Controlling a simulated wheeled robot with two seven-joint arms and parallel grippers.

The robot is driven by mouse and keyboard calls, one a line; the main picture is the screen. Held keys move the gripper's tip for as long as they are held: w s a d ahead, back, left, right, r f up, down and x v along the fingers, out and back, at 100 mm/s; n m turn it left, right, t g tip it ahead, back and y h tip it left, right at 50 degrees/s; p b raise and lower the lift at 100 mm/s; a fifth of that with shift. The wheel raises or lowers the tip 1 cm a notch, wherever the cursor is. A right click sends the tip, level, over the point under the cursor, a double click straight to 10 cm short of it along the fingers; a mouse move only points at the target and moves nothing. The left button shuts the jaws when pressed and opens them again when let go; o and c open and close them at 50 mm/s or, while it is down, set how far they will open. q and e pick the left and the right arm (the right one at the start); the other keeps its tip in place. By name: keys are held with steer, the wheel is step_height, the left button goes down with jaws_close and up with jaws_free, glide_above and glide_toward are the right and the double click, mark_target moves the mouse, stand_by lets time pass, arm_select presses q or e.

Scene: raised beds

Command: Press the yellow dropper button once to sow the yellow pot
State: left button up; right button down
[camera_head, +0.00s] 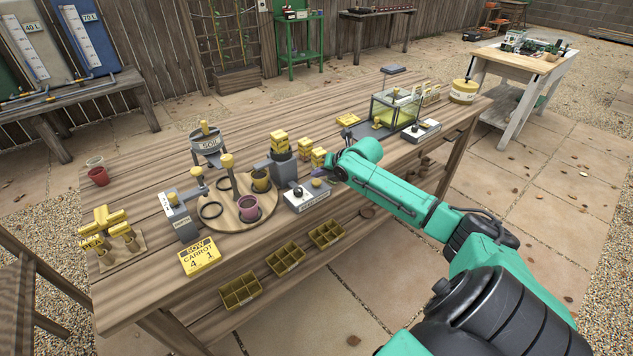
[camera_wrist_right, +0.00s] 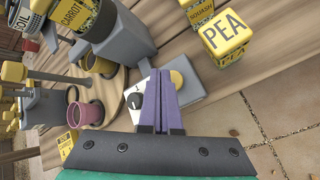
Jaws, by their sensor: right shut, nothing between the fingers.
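The white control box (camera_head: 308,196) sits on the bench beside the round wooden turntable (camera_head: 213,217). It carries a black knob (camera_wrist_right: 134,100) and a round yellow button (camera_wrist_right: 177,78), seen in the right wrist view. My right gripper (camera_head: 318,178) is shut and empty, its purple fingers (camera_wrist_right: 157,78) over the box between knob and button. I cannot tell whether they touch it. In the head view the gripper hides the button. The yellow pot (camera_head: 261,181) stands on the turntable near the grey dropper (camera_head: 284,167), behind the pink pot (camera_head: 249,208). My left gripper is not in view.
Yellow seed blocks, one marked PEA (camera_wrist_right: 226,36), stand close to the right gripper. A yellow SOW CARROT sign (camera_head: 198,256) lies at the bench's front left. A glass case (camera_head: 395,108) stands farther right.

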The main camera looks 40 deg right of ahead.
mark_target(319, 183)
stand_by(0.5)
steer(key=shift+f, duration=0.4)
steer(key=shift+f+b, duration=0.55)
steer(key=shift+f, duration=0.05)
stand_by(0.5)
steer(key=shift+r, duration=0.1)
steer(key=shift+r+p, duration=0.9)
step_height(319, 183, up, 5)
steer(key=p, duration=0.4)
steer(key=shift+r+p, duration=0.1)
steer(key=shift+p, duration=0.25)
